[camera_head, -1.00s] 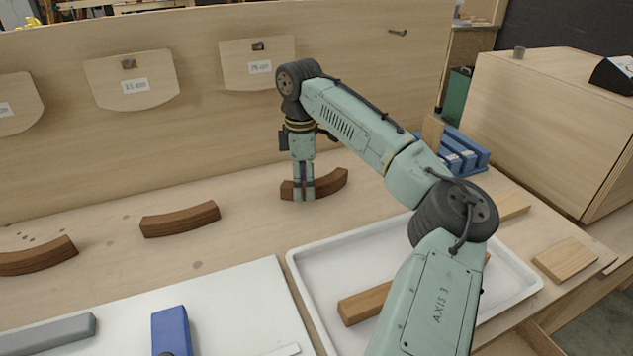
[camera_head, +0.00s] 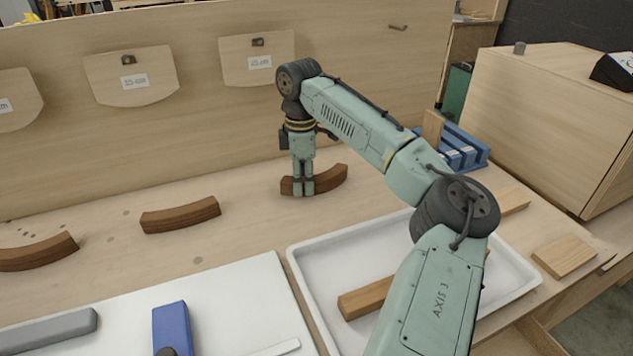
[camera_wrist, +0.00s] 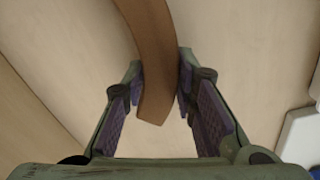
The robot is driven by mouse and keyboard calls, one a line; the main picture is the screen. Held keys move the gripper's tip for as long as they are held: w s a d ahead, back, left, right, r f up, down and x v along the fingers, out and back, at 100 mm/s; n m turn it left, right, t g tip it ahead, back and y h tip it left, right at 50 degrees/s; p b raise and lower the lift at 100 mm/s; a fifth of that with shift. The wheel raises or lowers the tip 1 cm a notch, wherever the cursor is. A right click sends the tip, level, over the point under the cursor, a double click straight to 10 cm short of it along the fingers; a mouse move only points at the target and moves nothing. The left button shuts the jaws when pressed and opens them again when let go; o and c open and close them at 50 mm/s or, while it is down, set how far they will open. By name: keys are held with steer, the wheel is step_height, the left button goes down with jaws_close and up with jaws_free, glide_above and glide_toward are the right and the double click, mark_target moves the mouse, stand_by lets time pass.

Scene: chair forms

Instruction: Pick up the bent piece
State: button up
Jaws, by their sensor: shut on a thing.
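Three curved brown wooden pieces lie in a row on the bench in the head view: one at the far left (camera_head: 38,253), one in the middle (camera_head: 181,215) and one at the right (camera_head: 330,179). My gripper (camera_head: 303,191) points down over the right bent piece, with its fingers shut on it left of its middle. The wrist view shows this piece (camera_wrist: 152,60) running between the two finger pads (camera_wrist: 160,95), its near end sticking out toward the camera. It appears to rest on the bench; I see no clear gap under it.
A white tray (camera_head: 300,270) holding a wooden bar (camera_head: 364,299) stands right of centre, partly behind my arm. A white board (camera_head: 240,310) with a blue block (camera_head: 171,328) and a grey bar (camera_head: 50,331) lies at the front left. An upright wooden panel (camera_head: 200,95) backs the bench.

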jaws_close()
steer(key=shift+r, duration=0.15)
